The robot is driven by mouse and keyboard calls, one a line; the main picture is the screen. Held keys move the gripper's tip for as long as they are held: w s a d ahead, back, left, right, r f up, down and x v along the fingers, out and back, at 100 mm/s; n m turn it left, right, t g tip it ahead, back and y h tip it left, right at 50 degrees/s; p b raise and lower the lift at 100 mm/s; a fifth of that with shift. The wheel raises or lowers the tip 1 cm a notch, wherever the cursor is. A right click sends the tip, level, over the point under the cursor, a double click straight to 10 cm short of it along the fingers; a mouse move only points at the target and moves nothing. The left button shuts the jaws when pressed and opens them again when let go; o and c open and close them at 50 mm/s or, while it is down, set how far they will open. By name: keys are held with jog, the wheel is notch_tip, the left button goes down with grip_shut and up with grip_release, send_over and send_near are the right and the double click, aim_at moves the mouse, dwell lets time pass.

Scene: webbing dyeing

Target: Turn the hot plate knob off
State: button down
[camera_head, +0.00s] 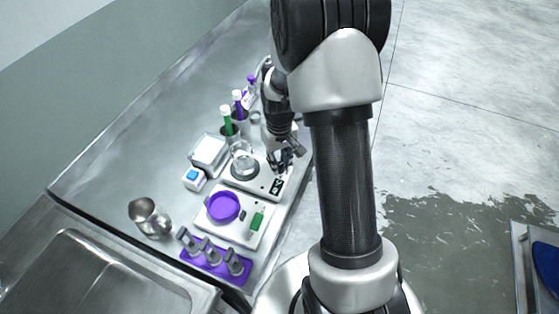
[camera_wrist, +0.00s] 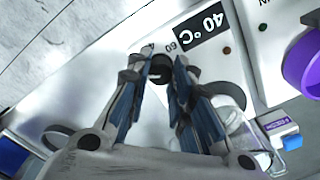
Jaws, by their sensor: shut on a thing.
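The hot plate (camera_head: 262,187) is a white box on the steel bench in the head view, with a dark round heating disc and a glass beaker (camera_head: 243,163) on it. In the wrist view its white top (camera_wrist: 110,50) carries a black display (camera_wrist: 203,26) reading 40 °C. The dark knob (camera_wrist: 161,67) sits below the display, beside a printed 60. My gripper (camera_wrist: 163,60) has its two blue-padded fingers on either side of the knob, shut on it. The fingers partly hide the knob. In the head view my gripper (camera_head: 284,160) is over the plate's right end.
A second white device (camera_head: 232,228) with a purple dish (camera_head: 224,207) stands just in front. A purple rack (camera_head: 217,262), a metal jug (camera_head: 149,217) and a blue-topped box (camera_head: 194,178) are nearby. Bottles with green and purple caps stand behind.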

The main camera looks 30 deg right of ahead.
jog(key=c, duration=1.4)
grip_release()
notch_tip(320, 180, up, 12)
jog(key=s+a+r+t, duration=0.1)
jog(key=s+a+r, duration=0.3)
jog(key=s, duration=0.2)
jog(key=s+a+r+t, duration=0.2)
jog(key=s+a+r, duration=0.2)
jog(key=s, duration=0.3)
jog(key=s+a+r+n+t, duration=0.1)
jog(key=s+a+r, duration=0.3)
jog(key=s, duration=0.3)
jog(key=shift+a+r+t, duration=0.15)
jog(key=shift+r+t, duration=0.15)
jog(key=shift+r, duration=0.5)
